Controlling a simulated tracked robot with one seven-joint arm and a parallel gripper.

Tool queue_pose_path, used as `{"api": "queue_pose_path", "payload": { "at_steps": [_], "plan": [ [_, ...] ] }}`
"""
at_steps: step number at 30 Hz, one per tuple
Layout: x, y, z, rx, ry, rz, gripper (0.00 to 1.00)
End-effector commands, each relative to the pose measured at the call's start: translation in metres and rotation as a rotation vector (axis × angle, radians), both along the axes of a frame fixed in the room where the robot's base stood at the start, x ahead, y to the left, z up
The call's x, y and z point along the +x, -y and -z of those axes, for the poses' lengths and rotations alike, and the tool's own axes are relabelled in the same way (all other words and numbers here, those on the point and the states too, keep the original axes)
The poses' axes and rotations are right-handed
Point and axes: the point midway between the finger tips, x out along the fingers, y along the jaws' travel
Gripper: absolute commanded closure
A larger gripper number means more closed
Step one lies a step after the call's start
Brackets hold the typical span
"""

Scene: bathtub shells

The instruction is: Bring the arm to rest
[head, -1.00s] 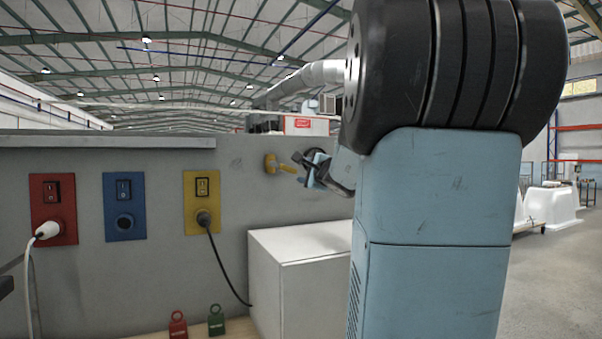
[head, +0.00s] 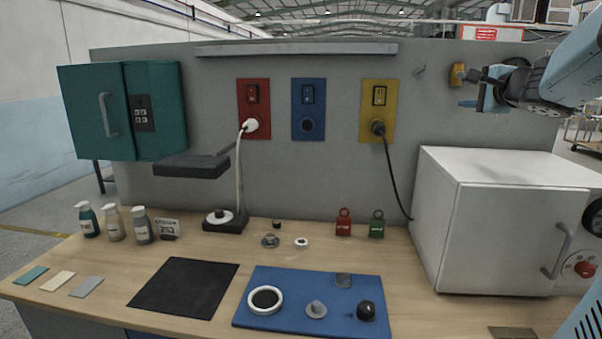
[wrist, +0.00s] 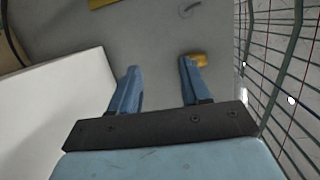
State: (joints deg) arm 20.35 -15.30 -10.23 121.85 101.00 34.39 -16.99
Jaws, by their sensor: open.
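My gripper (head: 478,94) is at the upper right in the head view, in front of the grey back panel and above the white cabinet. In the wrist view its two blue fingers (wrist: 158,88) stand apart with nothing between them. A yellow fitting (head: 457,75) on the panel shows just beyond the gripper. In the wrist view it shows behind the right fingertip; I cannot tell how far off it is. My arm comes in from the right edge of the head view.
The white cabinet (head: 480,215) stands below the gripper. The panel (head: 220,100) carries red, blue and yellow sockets and a teal box (head: 150,105). On the bench lie a blue mat (head: 335,290) with parts, a black mat (head: 185,285), several bottles and two padlocks.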

Motion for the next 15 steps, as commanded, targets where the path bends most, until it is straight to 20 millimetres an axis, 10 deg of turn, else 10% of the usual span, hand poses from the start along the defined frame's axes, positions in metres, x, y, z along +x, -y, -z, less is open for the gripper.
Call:
{"api": "queue_pose_path", "payload": {
  "at_steps": [6, 15],
  "plan": [
    [-0.040, -0.095, 0.034, -0.244, -0.126, -0.260, 0.53],
    [-0.118, -0.178, 0.100, -0.615, -0.314, -0.572, 0.53]
  ]
}}
